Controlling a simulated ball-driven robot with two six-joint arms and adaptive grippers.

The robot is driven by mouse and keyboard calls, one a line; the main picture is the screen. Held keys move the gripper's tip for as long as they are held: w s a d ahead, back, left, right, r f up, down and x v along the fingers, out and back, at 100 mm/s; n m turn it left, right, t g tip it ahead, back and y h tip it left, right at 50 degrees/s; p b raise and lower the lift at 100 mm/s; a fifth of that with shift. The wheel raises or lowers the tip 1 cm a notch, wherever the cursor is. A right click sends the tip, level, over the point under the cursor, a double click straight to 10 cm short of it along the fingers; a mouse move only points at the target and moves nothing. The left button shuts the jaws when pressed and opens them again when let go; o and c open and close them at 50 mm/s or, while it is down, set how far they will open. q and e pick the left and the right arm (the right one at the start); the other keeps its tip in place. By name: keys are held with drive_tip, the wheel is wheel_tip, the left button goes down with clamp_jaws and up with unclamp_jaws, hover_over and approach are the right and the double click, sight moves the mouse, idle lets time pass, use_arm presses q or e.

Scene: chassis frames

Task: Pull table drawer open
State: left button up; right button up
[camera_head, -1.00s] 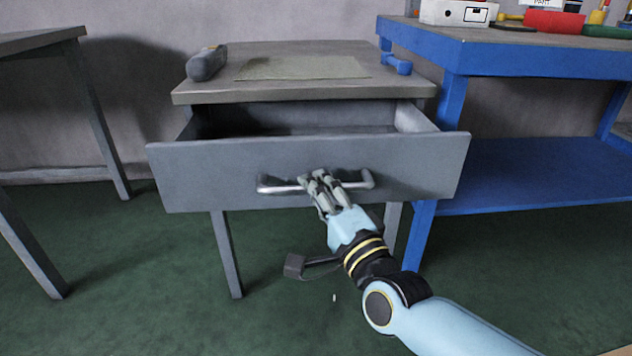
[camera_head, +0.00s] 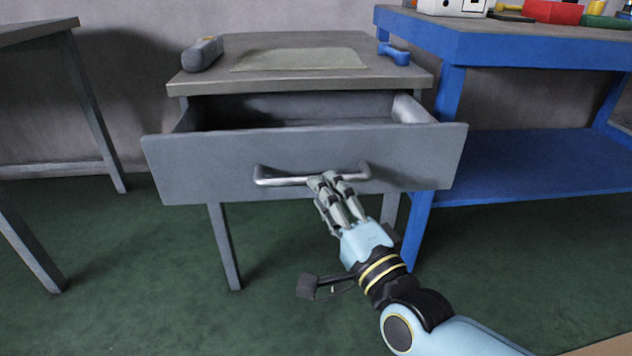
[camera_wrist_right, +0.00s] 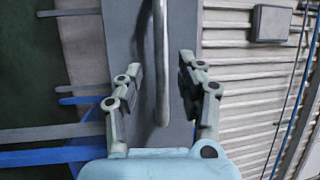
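The table drawer (camera_head: 205,168) is grey and stands partly open under the grey table top (camera_head: 290,78); its dark inside shows behind the front. Its metal bar handle (camera_head: 285,181) runs across the front, and it also shows in the right wrist view (camera_wrist_right: 161,45). My right gripper (camera_head: 332,181) is at the right half of the handle, reaching up from below right. In the right wrist view my right gripper (camera_wrist_right: 161,75) has its fingers apart, one on each side of the bar, with gaps beside it. My left gripper is not in view.
On the table top lie a grey cylindrical object (camera_head: 202,54), a flat mat (camera_head: 300,60) and a blue dumbbell-shaped object (camera_head: 393,53). A blue workbench (camera_head: 510,48) stands close on the right. Green floor (camera_head: 120,260) is clear in front on the left.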

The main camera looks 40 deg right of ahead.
drive_tip(key=v, duration=0.7)
drive_tip(key=shift+s, duration=0.4)
